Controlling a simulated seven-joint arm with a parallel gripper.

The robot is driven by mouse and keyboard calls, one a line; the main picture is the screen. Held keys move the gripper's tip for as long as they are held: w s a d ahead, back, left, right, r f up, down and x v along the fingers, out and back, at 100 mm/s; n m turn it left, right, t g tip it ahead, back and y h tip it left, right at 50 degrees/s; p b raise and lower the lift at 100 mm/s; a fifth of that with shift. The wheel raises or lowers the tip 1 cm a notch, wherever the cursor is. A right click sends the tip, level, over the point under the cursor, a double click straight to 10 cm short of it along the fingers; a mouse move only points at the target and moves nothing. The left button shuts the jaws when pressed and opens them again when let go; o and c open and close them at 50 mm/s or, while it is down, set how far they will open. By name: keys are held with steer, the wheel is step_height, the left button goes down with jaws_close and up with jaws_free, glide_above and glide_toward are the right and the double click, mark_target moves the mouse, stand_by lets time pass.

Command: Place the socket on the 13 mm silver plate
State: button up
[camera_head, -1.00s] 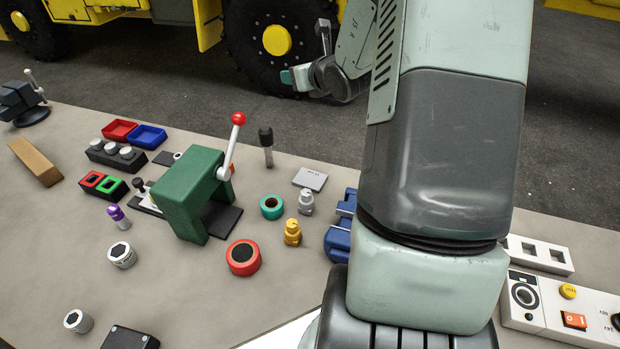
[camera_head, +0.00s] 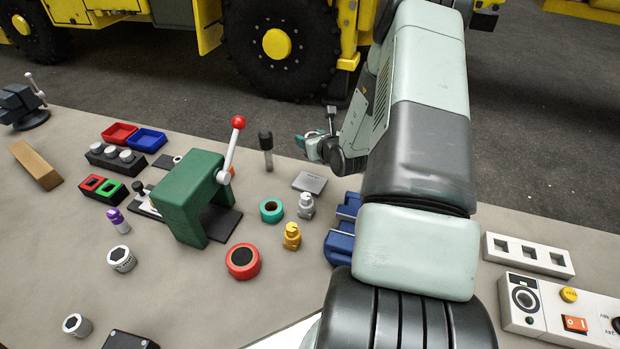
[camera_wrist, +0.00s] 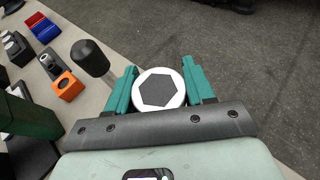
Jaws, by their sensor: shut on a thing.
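A flat silver plate (camera_head: 310,182) with small dark marking, too small to read, lies on the table behind the grey and yellow fittings. My gripper (camera_head: 308,142) is in the air beyond the plate, near the table's far edge, and its teal fingers show in the head view. In the wrist view my gripper (camera_wrist: 160,86) is shut on a socket (camera_wrist: 158,89), seen end-on as a white ring with a dark hexagonal opening. In the head view the held socket cannot be made out clearly. The plate is not seen in the wrist view.
An upright black-topped lever (camera_head: 266,148) stands left of the plate. A grey fitting (camera_head: 305,206), yellow fitting (camera_head: 292,236), teal ring (camera_head: 271,209) and blue block (camera_head: 342,238) are close in front. A green frame (camera_head: 190,192) with a red-knobbed lever stands further left.

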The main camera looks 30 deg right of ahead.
step_height(320, 180, down, 10)
steer(key=shift+r, duration=0.2)
steer(key=shift+f, duration=0.1)
steer(key=shift+f, duration=0.1)
steer(key=o, duration=1.2)
steer(key=shift+c, duration=0.2)
steer(key=v, duration=0.5)
steer(key=shift+s+r, duration=0.15)
steer(key=shift+r, duration=0.35)
step_height(320, 180, up, 6)
steer(key=shift+r, duration=0.2)
